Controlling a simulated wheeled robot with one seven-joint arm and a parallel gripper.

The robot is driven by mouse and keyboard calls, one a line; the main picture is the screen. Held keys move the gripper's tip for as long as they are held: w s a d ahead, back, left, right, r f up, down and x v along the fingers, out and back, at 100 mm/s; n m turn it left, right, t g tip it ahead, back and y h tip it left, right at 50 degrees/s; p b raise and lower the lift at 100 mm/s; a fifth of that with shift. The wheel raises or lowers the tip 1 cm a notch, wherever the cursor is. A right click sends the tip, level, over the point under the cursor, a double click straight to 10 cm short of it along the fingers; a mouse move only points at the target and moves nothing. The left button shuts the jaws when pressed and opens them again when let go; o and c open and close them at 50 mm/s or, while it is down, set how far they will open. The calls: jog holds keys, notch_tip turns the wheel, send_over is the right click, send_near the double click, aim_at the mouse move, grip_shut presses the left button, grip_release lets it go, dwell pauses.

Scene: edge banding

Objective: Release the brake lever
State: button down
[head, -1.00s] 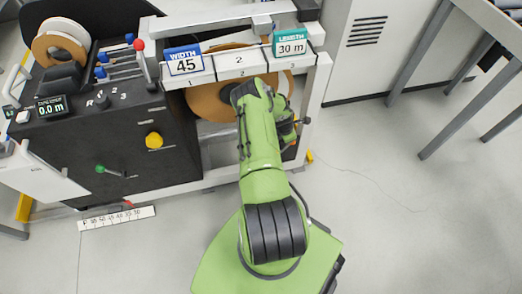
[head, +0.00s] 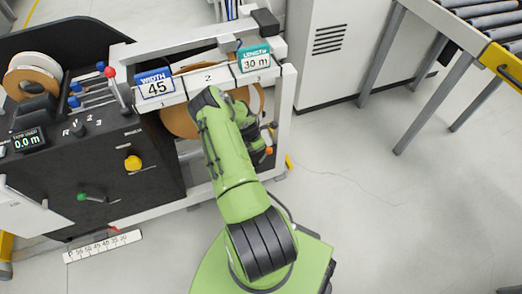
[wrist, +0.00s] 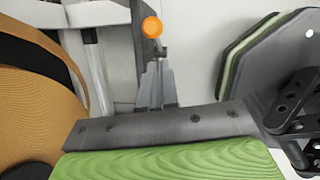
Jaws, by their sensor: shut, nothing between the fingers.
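A lever with a round orange knob (wrist: 152,27) stands just beyond my fingertips in the wrist view. In the head view the orange knob (head: 269,150) shows at the right end of the machine, close beside my wrist. My gripper (wrist: 155,70) is shut and empty, its grey fingertips pointing toward the knob. Whether the tips touch the lever's stem I cannot tell. My arm hides most of the gripper in the head view. Nothing visible labels this lever as the brake.
A brown tape reel (wrist: 40,100) is close on the left in the wrist view. The machine's pale frame (head: 285,120) borders the lever. Other knobs are red (head: 110,72), yellow (head: 133,163) and green (head: 82,197). The floor to the right (head: 400,210) is clear.

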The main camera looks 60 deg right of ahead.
jog(key=p+v, duration=0.1)
jog(key=v, duration=0.5)
jog(key=shift+r+p, duration=0.2)
jog(key=shift+p, duration=0.15)
jog(key=shift+w+d, duration=0.1)
jog(key=shift+d, duration=0.05)
